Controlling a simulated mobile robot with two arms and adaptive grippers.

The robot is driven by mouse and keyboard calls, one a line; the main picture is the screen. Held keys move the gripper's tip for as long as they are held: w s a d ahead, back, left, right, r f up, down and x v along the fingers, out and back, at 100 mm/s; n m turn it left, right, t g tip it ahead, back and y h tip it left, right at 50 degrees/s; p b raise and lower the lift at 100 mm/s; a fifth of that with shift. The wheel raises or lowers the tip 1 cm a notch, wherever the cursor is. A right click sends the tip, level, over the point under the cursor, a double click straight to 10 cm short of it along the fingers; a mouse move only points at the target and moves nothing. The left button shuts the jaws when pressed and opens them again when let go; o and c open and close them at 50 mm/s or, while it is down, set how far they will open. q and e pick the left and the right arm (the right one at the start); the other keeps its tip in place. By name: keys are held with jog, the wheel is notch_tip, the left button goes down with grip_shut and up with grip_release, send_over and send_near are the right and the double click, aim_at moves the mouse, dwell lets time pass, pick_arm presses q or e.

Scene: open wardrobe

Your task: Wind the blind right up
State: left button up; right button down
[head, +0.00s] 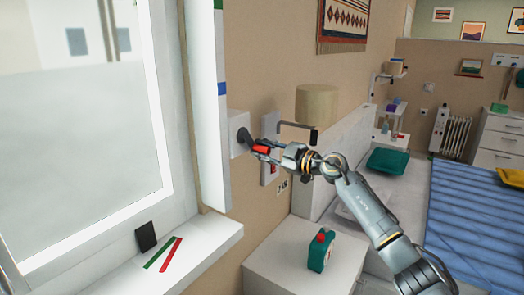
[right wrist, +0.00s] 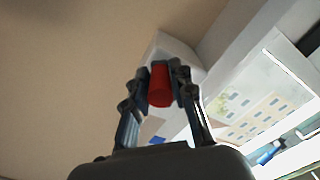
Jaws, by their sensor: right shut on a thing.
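A white winder box (head: 237,122) is fixed to the wall right of the window, with a dark crank (head: 243,138) on its face. The crank's red handle (head: 262,150) is between the fingers of my right gripper (head: 266,149), which is shut on it. In the right wrist view the red handle (right wrist: 160,87) sits between both fingers (right wrist: 161,80), with the pale box (right wrist: 172,48) behind. The window pane (head: 85,120) shows blurred buildings above and pale grey below; I cannot make out the blind's lower edge. My left gripper is out of view.
A white upright strip (head: 210,110) with a blue mark stands beside the window. The sill (head: 205,245) bears a black piece and red and green strips. A wall bracket (head: 298,127) is close to my right gripper.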

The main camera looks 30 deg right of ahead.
jog(key=n, duration=0.1)
jog(key=d+r+n, duration=0.1)
jog(key=n, duration=0.1)
jog(key=shift+w+p, duration=0.2)
jog(key=shift+p, duration=0.2)
notch_tip(320, 180, up, 6)
jog(key=n, duration=1.6)
jog(key=shift+a+r, duration=0.1)
jog(key=shift+r, duration=0.1)
jog(key=n, duration=0.2)
jog(key=a+r+n+b, duration=0.1)
jog(key=n, duration=0.1)
jog(key=shift+s, duration=0.25)
jog(key=n, duration=0.1)
jog(key=a+n, duration=0.1)
jog(key=n+b, duration=0.1)
jog(key=shift+s+a+r, duration=0.2)
jog(key=shift+s, duration=0.05)
jog(key=shift+s+a+n+b, duration=0.15)
jog(key=shift+a+n+b, duration=0.15)
jog(key=shift+n, duration=0.5)
jog(key=shift+s+a+n+b, duration=0.15)
jog(key=shift+a+n, duration=0.1)
jog(key=shift+n, duration=0.55)
